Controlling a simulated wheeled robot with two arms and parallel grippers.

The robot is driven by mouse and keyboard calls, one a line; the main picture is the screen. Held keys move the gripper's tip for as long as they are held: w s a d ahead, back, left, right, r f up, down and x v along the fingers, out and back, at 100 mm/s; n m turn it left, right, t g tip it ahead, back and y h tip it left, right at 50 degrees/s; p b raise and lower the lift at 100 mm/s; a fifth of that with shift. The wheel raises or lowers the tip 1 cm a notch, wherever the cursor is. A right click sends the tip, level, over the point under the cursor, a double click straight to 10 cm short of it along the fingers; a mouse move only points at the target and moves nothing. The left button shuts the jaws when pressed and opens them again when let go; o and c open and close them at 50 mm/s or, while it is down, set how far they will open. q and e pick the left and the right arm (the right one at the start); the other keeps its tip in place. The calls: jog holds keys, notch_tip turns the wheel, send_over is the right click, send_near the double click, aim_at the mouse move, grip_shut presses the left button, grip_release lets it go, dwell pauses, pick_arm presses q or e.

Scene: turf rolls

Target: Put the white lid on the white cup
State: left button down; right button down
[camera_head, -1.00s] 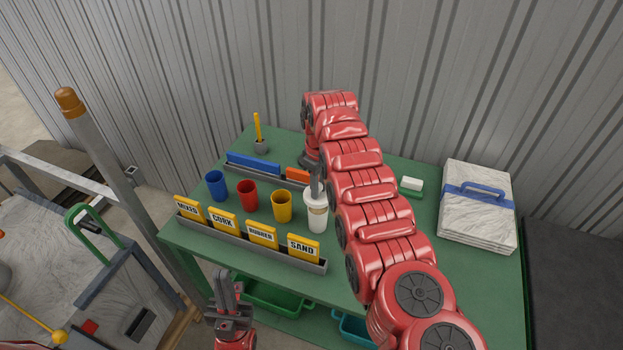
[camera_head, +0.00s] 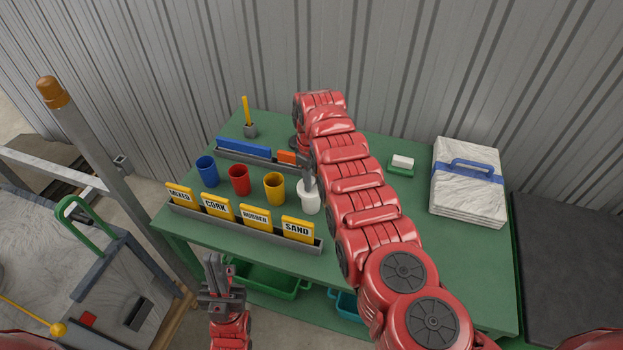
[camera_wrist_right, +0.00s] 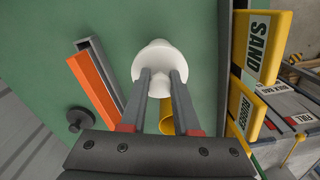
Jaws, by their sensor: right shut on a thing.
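My right gripper (camera_head: 308,186) reaches down over the table and is shut on the white lid (camera_wrist_right: 158,57), which sits between the fingertips in the right wrist view. The white cup (camera_head: 310,203) stands upright on the green table, directly under the right gripper. The lid and cup look like one white shape, with no clear gap; whether the lid is fully seated cannot be told. My left gripper (camera_head: 218,268) is in front of the table, apart from the cup and lid; its finger gap is unclear.
Blue (camera_head: 207,171), red (camera_head: 239,180) and yellow (camera_head: 274,188) cups stand left of the white cup. A rack (camera_head: 262,237) of yellow labels runs in front. A tray with blue and orange bars (camera_head: 243,149) lies behind. Wrapped sheets (camera_head: 468,184) lie at right.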

jog(key=c, duration=0.6)
grip_release()
jog(key=shift+d, duration=0.1)
jog(key=shift+c, duration=0.2)
jog(key=shift+r, duration=0.3)
jog(key=shift+r+p, duration=0.55)
jog(key=shift+p, duration=0.1)
notch_tip(320, 180, up, 5)
jog(key=b, duration=0.3)
jog(key=shift+r, duration=0.15)
notch_tip(320, 180, up, 6)
jog(key=b, duration=0.1)
jog(key=shift+r, duration=0.15)
